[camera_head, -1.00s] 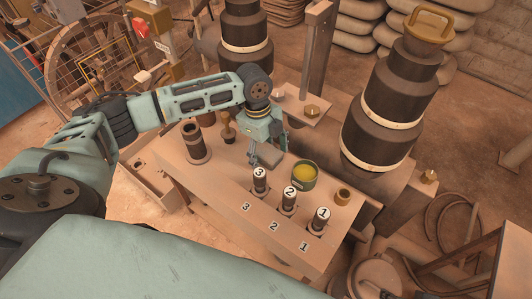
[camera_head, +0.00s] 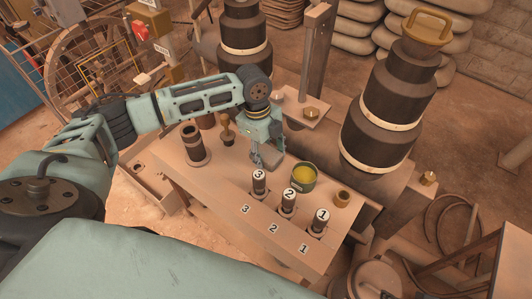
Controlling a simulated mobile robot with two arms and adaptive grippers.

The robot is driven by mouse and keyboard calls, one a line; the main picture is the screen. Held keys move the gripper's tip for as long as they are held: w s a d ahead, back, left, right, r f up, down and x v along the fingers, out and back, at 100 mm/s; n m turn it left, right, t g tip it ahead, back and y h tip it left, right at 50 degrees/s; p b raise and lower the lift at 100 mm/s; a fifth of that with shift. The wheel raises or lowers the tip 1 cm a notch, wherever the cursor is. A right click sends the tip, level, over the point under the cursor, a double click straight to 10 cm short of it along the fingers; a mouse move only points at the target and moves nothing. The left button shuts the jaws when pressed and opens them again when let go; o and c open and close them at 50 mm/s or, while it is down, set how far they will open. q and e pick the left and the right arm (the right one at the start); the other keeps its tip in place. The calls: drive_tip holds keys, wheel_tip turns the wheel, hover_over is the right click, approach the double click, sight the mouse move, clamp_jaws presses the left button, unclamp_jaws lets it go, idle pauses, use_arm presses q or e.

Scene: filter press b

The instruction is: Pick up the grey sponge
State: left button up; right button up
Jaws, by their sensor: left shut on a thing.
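The grey sponge (camera_head: 273,154) is a small grey block on the workbench side of my left gripper, behind the numbered cylinders. My left gripper (camera_head: 264,158) points down over the bench top and is shut on the sponge. The fingers hide part of the sponge. I cannot tell whether the sponge still touches the bench. My right gripper is not in view.
Cylinders labelled 3 (camera_head: 259,182), 2 (camera_head: 289,201) and 1 (camera_head: 320,221) stand along the bench (camera_head: 215,190) in front of the gripper. A green tin with yellow contents (camera_head: 303,177) is close right. Tall dark stacked columns (camera_head: 385,115) rise behind.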

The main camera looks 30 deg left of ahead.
sight(266, 153)
use_arm(q)
drive_tip(key=shift+s+a+f+b, duration=0.1)
drive_tip(key=shift+s+f+b, duration=0.2)
drive_tip(key=shift+s+b, duration=0.15)
drive_tip(key=r, duration=0.1)
drive_tip(key=r+p, duration=0.1)
drive_tip(key=r, duration=0.1)
drive_tip(key=shift+w+r, duration=0.25)
drive_tip(key=shift+r, duration=0.05)
drive_tip(key=shift+d+r+p, duration=0.3)
drive_tip(key=shift+r+p, duration=0.3)
drive_tip(key=shift+r, duration=0.35)
drive_tip(key=d+r+p, duration=0.1)
drive_tip(key=d+r, duration=0.2)
drive_tip(key=d, duration=0.2)
drive_tip(key=s+d+r+p, duration=0.1)
drive_tip(key=d+r, duration=0.2)
drive_tip(key=d, duration=0.3)
drive_tip(key=shift+p, duration=0.3)
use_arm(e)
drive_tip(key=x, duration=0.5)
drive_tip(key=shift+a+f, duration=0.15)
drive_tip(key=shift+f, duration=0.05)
use_arm(q)
drive_tip(key=shift+r, duration=0.1)
